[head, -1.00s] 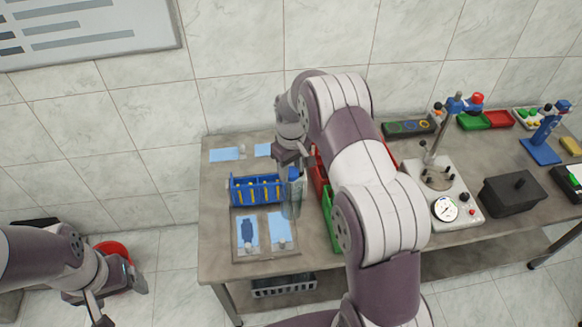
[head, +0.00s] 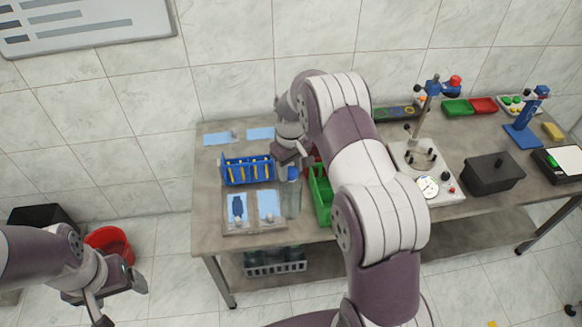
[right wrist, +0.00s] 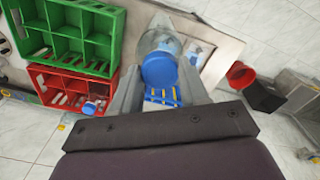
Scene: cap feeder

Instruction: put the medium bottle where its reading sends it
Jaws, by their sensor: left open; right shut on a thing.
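My right gripper (head: 289,163) is shut on a clear bottle with a blue cap (head: 290,200), held upright near the bench front beside the blue rack. In the right wrist view the bottle (right wrist: 158,42) is between the two fingers, its blue cap towards the camera. I cannot tell from these frames whether it hangs clear of the bench. My left gripper (head: 118,300) is open and empty at the lower left, off the bench. The gauge device (head: 428,187) has a white dial; its reading is too small to tell.
A blue rack (head: 247,172) and a tray with light blue panels (head: 254,228) lie left of the bottle. A green crate (head: 320,200) is close on its right; a red crate (right wrist: 78,98) is partly hidden by my arm. A black box (head: 493,172) stands further right.

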